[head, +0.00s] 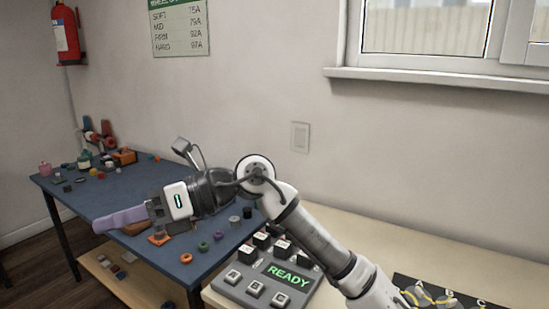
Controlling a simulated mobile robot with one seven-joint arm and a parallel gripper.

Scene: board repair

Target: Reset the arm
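My arm reaches in from the lower right of the head view, with my gripper (155,209) above the blue table (75,194), pointing left. A long purple piece (120,218) extends left from the gripper's end. I cannot tell if it is held or part of the gripper. The finger gap is hidden from this side. The arm is bent at a round white joint, with a small camera-like part above the wrist.
Wheels (203,246) and small parts lie on the blue table. A grey button box (265,283) reading READY stands on the pale bench (345,240) beneath my arm. A black mat (440,292) lies at lower right. The wall and window sill (440,80) are behind.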

